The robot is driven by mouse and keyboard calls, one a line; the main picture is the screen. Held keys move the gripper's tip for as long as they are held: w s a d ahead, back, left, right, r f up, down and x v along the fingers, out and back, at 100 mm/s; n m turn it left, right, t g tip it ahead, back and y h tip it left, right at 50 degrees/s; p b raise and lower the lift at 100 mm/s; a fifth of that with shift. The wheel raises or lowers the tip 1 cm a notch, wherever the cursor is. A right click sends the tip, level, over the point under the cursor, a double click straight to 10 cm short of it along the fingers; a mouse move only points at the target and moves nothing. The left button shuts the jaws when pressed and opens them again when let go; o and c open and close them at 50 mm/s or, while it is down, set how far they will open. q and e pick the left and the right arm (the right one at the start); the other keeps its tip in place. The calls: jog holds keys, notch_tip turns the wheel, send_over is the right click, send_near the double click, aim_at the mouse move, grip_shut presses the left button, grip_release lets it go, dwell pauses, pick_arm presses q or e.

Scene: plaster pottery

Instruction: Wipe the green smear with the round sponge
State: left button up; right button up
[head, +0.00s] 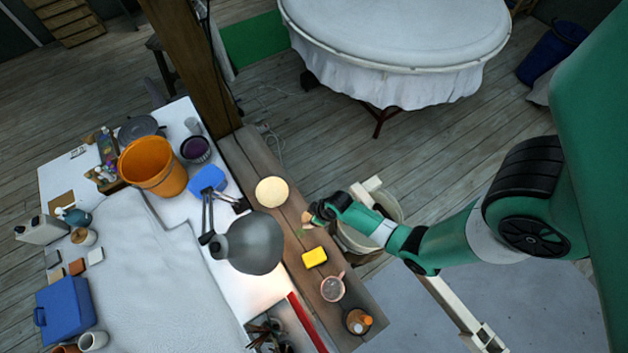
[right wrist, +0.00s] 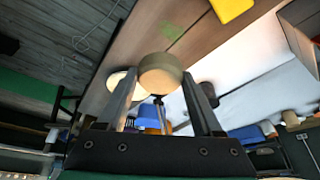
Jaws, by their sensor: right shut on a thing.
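The round sponge (right wrist: 160,73), a beige disc, is held between the fingers of my right gripper (right wrist: 160,100) in the right wrist view. In the head view my right gripper (head: 313,213) is above the brown wooden board, and the sponge (head: 306,217) shows small at its tips. The green smear (right wrist: 172,33) is a faint patch on the board, apart from the sponge in the wrist view. In the head view the smear (head: 300,232) lies just below the gripper tips. I cannot tell the exact height of the sponge above the board. My left gripper is not in view.
A yellow block sponge (head: 314,257), a pink mug (head: 332,289) and an orange-capped bottle (head: 359,320) stand nearer on the board. A round cream disc (head: 272,191) lies behind. A grey lamp (head: 252,243) overhangs the board's left side. An orange bucket (head: 153,166) stands farther left.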

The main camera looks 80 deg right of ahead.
aim_at(307, 220)
jog(key=b+x, duration=0.1)
jog(key=x, duration=0.1)
jog(key=b+x, duration=0.1)
jog(key=x, duration=0.1)
jog(key=s+b+x, duration=0.1)
jog(key=b+x, duration=0.1)
jog(key=shift+f, duration=0.35)
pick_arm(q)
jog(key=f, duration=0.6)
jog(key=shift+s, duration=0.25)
pick_arm(e)
jog(key=shift+w+r, duration=0.1)
